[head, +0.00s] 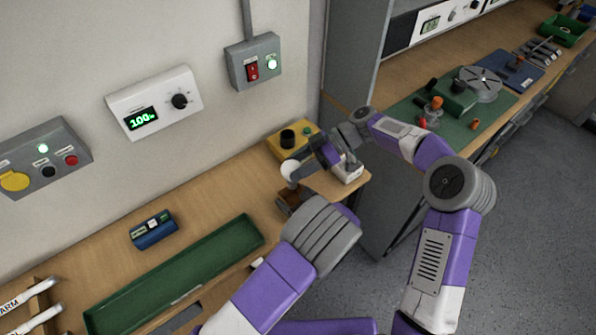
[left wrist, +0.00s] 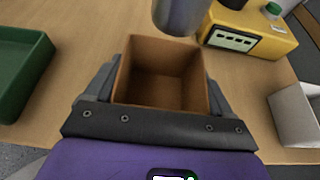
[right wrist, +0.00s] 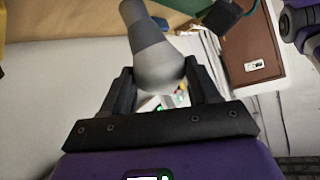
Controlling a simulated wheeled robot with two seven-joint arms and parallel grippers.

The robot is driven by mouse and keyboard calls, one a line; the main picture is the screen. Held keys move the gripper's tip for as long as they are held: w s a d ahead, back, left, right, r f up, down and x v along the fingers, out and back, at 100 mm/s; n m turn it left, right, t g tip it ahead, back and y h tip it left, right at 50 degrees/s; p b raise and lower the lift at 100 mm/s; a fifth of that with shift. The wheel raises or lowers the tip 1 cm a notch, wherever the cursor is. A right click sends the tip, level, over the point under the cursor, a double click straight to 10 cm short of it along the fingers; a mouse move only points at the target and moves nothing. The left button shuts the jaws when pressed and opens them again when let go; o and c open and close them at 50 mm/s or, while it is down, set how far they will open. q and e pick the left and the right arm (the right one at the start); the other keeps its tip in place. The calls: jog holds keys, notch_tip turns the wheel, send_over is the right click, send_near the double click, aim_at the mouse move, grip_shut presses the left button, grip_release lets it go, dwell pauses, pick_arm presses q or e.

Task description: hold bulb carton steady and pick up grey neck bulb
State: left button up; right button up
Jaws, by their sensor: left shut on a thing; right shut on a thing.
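The bulb carton (head: 289,203) is a brown, open-topped box on the wooden bench. In the left wrist view the carton (left wrist: 165,72) stands between the fingers of my left gripper (left wrist: 158,98), which is shut on its two sides. Its inside looks empty. The grey neck bulb (right wrist: 157,62) has a pale globe and a grey neck. My right gripper (right wrist: 163,88) is shut on its globe. In the left wrist view a grey rounded part of the bulb (left wrist: 180,14) shows above the carton's far edge. The head view shows its white part (head: 288,170) above the carton.
A yellow box (head: 284,145) with a black knob stands behind the carton, near the wall. A long green tray (head: 178,272) and a blue device (head: 153,230) lie to the left. A grey cabinet side rises at the right. Bench between tray and carton is clear.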

pick_arm(q)
jog(key=o, duration=0.9)
jog(key=shift+c, duration=0.2)
jog(key=v, duration=1.2)
jog(key=shift+s+f, duration=0.15)
